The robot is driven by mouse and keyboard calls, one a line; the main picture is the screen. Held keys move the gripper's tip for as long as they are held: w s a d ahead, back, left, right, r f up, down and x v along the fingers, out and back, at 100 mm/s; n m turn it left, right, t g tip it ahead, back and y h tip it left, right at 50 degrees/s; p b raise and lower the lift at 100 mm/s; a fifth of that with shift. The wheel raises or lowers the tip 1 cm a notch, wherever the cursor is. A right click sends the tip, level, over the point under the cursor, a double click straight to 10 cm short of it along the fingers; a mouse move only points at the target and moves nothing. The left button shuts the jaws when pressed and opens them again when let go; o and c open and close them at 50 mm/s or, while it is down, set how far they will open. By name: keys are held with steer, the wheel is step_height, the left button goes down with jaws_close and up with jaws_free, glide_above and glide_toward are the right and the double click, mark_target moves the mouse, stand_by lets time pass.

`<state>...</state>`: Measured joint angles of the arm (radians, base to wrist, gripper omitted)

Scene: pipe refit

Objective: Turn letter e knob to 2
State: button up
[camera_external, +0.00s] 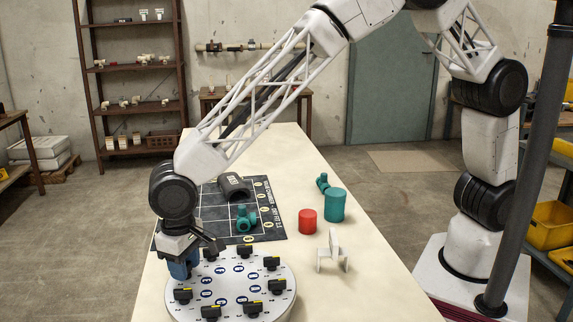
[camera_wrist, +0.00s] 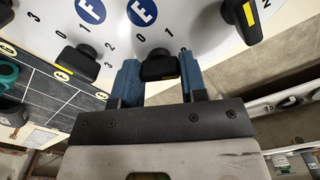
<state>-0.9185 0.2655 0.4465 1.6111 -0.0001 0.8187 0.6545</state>
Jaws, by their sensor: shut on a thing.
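The round white panel (camera_external: 232,307) lies on the table with a ring of black knobs, blue letter discs and small numbers. My gripper (camera_external: 180,272) is low at the panel's left rim. In the wrist view, my gripper's blue fingers (camera_wrist: 158,75) are shut on a black knob (camera_wrist: 158,63), one finger on each side. Small digits 0 and 1 are printed near the knob. In the external view, my gripper hides this knob.
Neighbouring knobs stand left (camera_wrist: 77,62) and right (camera_wrist: 241,20) of my gripper. A dark mat (camera_external: 275,224) behind the panel holds a grey pipe piece (camera_external: 234,187) and a teal fitting (camera_external: 245,219). Red (camera_external: 307,221) and teal (camera_external: 335,205) cylinders and a white stand (camera_external: 333,252) are right.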

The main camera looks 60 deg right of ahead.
steer(key=shift+r, duration=0.1)
steer(key=o, duration=0.9)
steer(key=shift+r, duration=0.1)
steer(key=shift+r, duration=3.75)
